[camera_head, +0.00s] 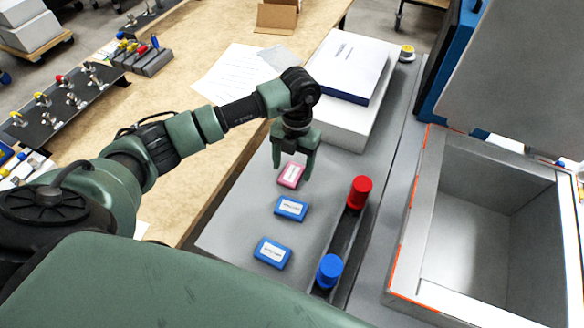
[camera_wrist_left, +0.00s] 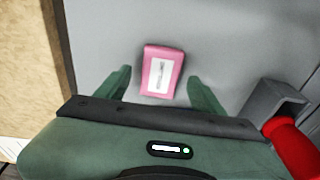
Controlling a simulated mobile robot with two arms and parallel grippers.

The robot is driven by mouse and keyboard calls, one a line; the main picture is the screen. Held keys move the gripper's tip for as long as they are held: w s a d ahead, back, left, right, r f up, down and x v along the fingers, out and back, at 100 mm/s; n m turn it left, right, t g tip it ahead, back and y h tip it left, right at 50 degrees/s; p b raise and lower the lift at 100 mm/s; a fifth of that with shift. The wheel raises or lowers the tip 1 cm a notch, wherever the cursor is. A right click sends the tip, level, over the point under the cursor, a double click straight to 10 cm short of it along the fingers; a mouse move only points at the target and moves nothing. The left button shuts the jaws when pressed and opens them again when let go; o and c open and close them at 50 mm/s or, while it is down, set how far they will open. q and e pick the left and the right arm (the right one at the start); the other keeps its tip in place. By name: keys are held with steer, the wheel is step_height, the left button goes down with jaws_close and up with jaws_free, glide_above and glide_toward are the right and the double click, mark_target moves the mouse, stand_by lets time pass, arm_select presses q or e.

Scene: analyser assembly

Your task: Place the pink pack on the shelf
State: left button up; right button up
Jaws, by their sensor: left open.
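The pink pack (camera_head: 290,175) with a white label lies on the grey shelf (camera_head: 238,215), in line with two blue packs. In the left wrist view the pink pack (camera_wrist_left: 161,72) lies just beyond and between the fingertips. My left gripper (camera_head: 292,172) points down above the pink pack, its fingers apart and empty; it also shows in the left wrist view (camera_wrist_left: 158,85). I cannot tell how far above the pack the fingertips are. My right gripper is not in view.
Two blue packs (camera_head: 291,208) (camera_head: 272,252) lie nearer on the grey surface. A red-capped item (camera_head: 359,192) and a blue-capped item (camera_head: 329,270) stand in a rail to the right. A white box (camera_head: 345,125) is behind. An open metal bin (camera_head: 480,230) stands at right.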

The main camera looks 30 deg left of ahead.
mark_target(295, 168)
arm_select(q)
step_height(295, 168, up, 11)
steer(key=w+b, duration=0.1)
steer(key=b, duration=0.1)
steer(key=shift+w, duration=0.35)
